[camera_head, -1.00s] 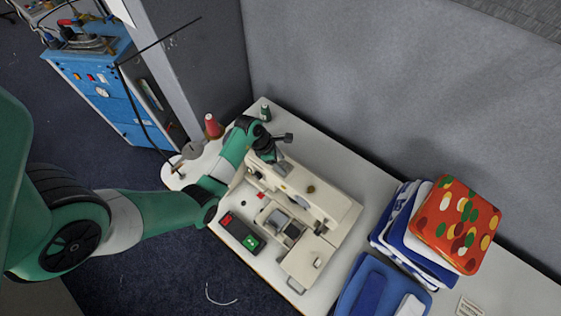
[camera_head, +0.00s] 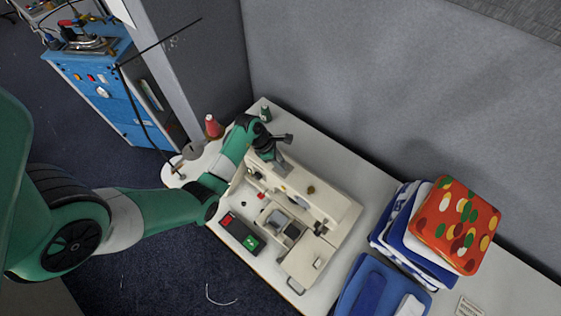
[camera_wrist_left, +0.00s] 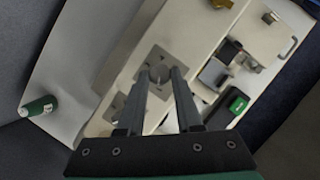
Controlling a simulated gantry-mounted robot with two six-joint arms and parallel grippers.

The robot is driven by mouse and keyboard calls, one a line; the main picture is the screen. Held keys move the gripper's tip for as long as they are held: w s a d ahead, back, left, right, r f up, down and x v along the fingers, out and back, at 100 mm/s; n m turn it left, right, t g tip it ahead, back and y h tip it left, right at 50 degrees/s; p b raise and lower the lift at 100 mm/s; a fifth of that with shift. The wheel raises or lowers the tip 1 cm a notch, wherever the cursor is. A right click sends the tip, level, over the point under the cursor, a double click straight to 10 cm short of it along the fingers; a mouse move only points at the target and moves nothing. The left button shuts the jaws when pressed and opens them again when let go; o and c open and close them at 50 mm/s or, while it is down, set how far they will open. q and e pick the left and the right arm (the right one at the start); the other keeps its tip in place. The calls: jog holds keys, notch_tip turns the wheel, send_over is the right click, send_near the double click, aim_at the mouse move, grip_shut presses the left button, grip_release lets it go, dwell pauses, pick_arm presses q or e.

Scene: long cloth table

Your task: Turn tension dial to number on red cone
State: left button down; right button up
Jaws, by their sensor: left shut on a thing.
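The cream sewing machine (camera_head: 325,205) stands on the white table. Its tension dial (camera_wrist_left: 160,73) is a small round grey knob on a plate, visible between my fingertips in the left wrist view. My left gripper (camera_wrist_left: 162,76) is shut on the dial, one dark finger on each side. In the head view my left gripper (camera_head: 279,152) is at the machine's far-left end, its fingertips hard to make out. The red cone (camera_head: 213,129) stands on the white stand left of the machine; its number is not legible. My right gripper is not in view.
A green spool (camera_head: 265,114) stands at the table's back left corner and also shows in the left wrist view (camera_wrist_left: 38,106). Folded cloths (camera_head: 415,235) are stacked right of the machine, beside a blue folded cloth (camera_head: 372,290). A grey partition (camera_head: 400,100) runs behind the table.

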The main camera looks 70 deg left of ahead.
pick_arm(q)
jog(key=shift+w+a+m+h, duration=0.15)
jog(key=shift+m+h, duration=0.25)
jog(key=shift+m, duration=0.7)
jog(key=m+h, duration=0.1)
jog(key=m, duration=0.1)
jog(key=shift+m+g, duration=0.4)
jog(key=m+b, duration=0.1)
jog(key=m, duration=0.1)
jog(key=shift+w+a+f+m+g+h+b, duration=0.1)
jog(key=shift+m+g+h+b, duration=0.2)
jog(key=shift+g, duration=0.1)
jog(key=shift+w+m+g+h+b, duration=0.15)
jog(key=shift+m+g+b, duration=0.15)
jog(key=shift+m+b, duration=0.35)
jog(key=shift+s+m+g+h+b, duration=0.15)
jog(key=shift+m+g+b, duration=0.15)
jog(key=shift+m, duration=0.65)
jog(key=shift+w, duration=0.1)
jog(key=c, duration=0.6)
grip_release()
